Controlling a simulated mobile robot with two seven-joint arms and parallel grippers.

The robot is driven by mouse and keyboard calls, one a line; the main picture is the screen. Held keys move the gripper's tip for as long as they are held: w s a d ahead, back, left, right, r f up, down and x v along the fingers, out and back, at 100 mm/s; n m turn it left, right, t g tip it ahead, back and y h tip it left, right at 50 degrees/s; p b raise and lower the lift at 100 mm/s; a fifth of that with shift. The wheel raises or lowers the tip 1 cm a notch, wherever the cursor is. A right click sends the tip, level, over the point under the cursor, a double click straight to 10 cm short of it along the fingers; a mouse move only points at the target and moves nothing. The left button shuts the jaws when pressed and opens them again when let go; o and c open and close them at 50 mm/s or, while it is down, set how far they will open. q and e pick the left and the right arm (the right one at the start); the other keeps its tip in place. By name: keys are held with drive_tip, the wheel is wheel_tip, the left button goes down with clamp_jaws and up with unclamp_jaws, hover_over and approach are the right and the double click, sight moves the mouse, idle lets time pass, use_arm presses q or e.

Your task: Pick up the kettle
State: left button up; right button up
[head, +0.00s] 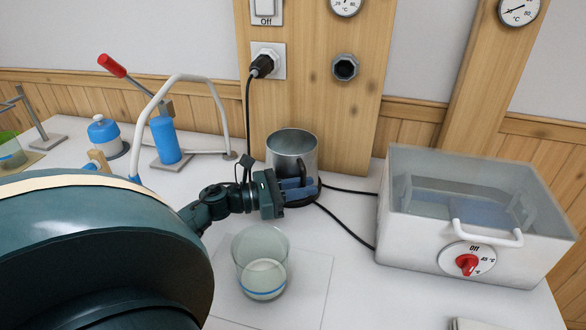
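The kettle (285,143) is an open-topped metal pot with a dark handle facing me. It stands upright near the back of the white table, by the wooden panel, with a dark rim at its foot. My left gripper (303,187) is at the lower part of the handle, its blue fingers overlapping the handle in the head view. Whether the fingers are closed on the handle cannot be told. The gripper hides part of the kettle's lower front. My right gripper is not in view.
A glass beaker (259,247) with a blue band stands on a pale sheet in front. A white water bath (410,241) with a red knob stands at right. Black cables run along the table. A blue cylinder (165,139) and a curved pipe stand at left.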

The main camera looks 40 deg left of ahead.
use_arm(q)
drive_tip(key=shift+c, duration=0.2)
clamp_jaws()
idle(1.2)
drive_tip(key=shift+w+r, duration=0.15)
drive_tip(key=shift+r, duration=0.1)
